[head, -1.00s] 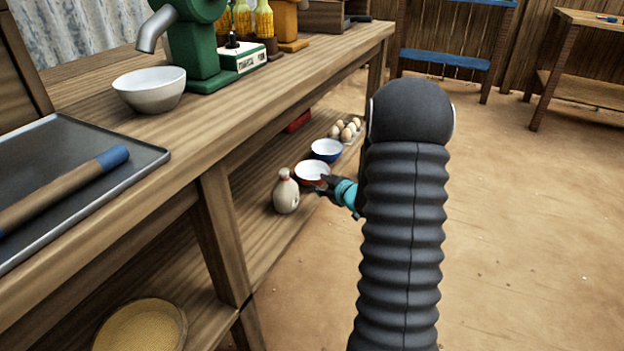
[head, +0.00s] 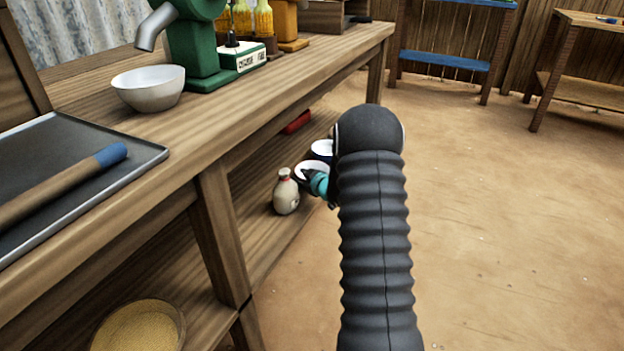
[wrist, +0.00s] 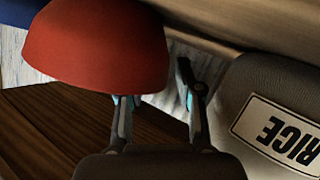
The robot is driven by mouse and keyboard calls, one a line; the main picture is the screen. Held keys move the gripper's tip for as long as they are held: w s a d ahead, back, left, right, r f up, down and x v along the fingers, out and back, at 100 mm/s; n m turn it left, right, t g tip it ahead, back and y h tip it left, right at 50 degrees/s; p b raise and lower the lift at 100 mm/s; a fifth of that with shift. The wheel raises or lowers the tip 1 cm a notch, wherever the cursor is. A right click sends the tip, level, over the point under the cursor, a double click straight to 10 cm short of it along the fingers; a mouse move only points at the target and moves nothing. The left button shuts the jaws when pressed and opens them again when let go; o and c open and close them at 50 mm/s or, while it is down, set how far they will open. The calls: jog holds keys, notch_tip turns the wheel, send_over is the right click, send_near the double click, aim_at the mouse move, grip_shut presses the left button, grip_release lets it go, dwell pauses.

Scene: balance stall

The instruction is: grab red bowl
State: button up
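The red bowl (head: 311,166) with a white inside sits on the lower shelf in the head view, partly covered by my gripper (head: 309,179). In the wrist view the red bowl (wrist: 95,45) fills the upper left, its outer wall facing the camera. My gripper (wrist: 155,86) is open there, with a gap between its two fingers. The left finger reaches the bowl's edge and its tip is hidden by the bowl. The right finger stands clear to the bowl's right. I cannot tell whether the left finger touches the bowl.
A blue bowl (head: 322,148) sits behind the red one. A red item (head: 297,122) lies further back. The floor right of the shelf is clear.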

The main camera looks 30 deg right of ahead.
jog(key=shift+w, duration=0.1)
grip_shut()
jog(key=shift+r, duration=0.1)
dwell(0.3)
